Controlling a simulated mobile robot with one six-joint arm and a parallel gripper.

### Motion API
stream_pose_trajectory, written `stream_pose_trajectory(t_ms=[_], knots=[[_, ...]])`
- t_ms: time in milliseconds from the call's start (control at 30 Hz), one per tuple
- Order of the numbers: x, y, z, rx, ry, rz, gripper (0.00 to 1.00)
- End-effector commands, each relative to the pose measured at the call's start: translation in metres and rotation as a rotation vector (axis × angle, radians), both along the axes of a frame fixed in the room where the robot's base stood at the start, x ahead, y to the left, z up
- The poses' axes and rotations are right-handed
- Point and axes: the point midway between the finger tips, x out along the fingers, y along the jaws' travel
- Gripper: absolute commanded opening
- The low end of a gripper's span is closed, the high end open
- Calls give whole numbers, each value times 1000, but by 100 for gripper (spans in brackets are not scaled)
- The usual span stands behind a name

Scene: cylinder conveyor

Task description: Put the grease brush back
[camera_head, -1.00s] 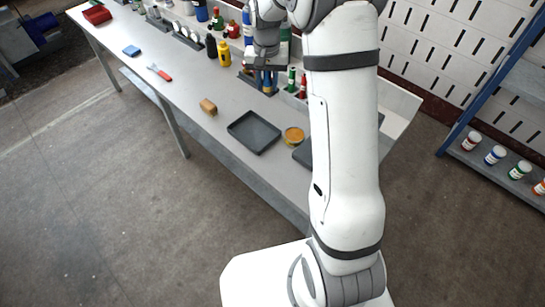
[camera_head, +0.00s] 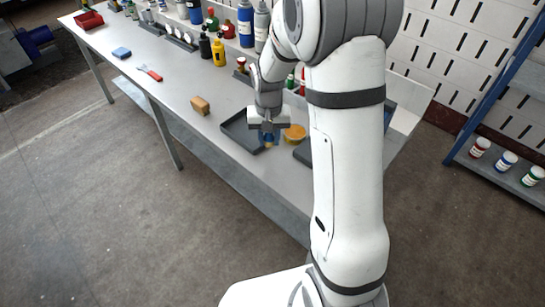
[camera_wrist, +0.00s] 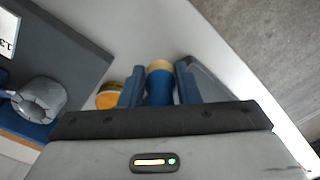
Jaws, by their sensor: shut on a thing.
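My gripper (camera_head: 268,122) is pointing down and shut on a blue piece with a tan end (camera_head: 268,143), which I take to be the grease brush. In the wrist view the brush (camera_wrist: 160,85) sits between the two blue-grey fingers (camera_wrist: 160,88), its tan end pointing away from the palm. The gripper is over the right part of the dark grey tray (camera_head: 234,131), beside an orange-yellow tin (camera_head: 295,133). The tin also shows in the wrist view (camera_wrist: 107,97), left of the fingers. I cannot tell whether the brush touches the tray.
A tan block (camera_head: 200,106) lies left of the tray. A red-handled tool (camera_head: 150,73) and a blue block (camera_head: 121,53) lie farther left. Bottles, including a yellow one (camera_head: 219,52), line the bench's back. A shelf with cans (camera_head: 506,161) stands right. The bench's front left is largely clear.

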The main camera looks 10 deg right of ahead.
Motion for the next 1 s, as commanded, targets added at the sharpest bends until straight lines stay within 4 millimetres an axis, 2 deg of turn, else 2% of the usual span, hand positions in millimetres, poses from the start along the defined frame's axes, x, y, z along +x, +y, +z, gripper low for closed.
stream_pose_trajectory(t_ms=[100,267,500,900,933,1000], knots=[[0,0,-20,0,3,0,0],[0,0,-32,0,1,0,0],[0,1,-63,0,2,1,0],[0,1,-71,0,-1,2,0],[0,1,-69,0,-1,2,32],[0,1,-69,0,-1,2,38]])
